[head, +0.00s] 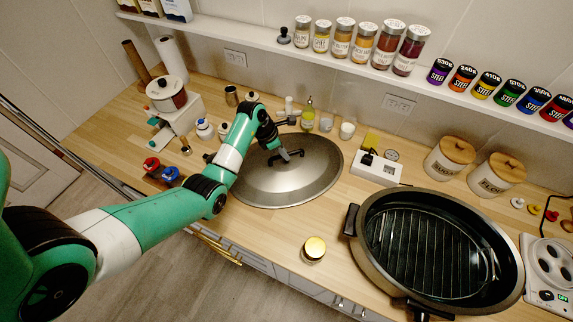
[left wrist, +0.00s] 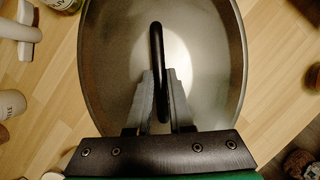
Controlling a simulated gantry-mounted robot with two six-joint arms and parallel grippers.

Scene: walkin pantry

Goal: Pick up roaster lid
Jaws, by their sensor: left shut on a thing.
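The roaster lid (head: 262,185) is a large oval of brushed metal with a black handle, on the wooden counter left of the roaster. My left gripper (head: 278,160) reaches down over it from the left and is shut on the lid's black handle (left wrist: 157,50). In the left wrist view the two grey fingers (left wrist: 164,92) sit on either side of the handle. The lid looks flat on the counter; I cannot tell if it is lifted at all. The black roaster pan (head: 428,250) with a rack inside stands open at the right. My right gripper is not in view.
A gold-lidded jar (head: 314,249) stands near the front edge between lid and roaster. A white box (head: 376,169) and small jars (head: 307,119) stand behind the lid. Canisters (head: 450,158) are behind the roaster. A shelf (head: 260,38) with spice jars runs above.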

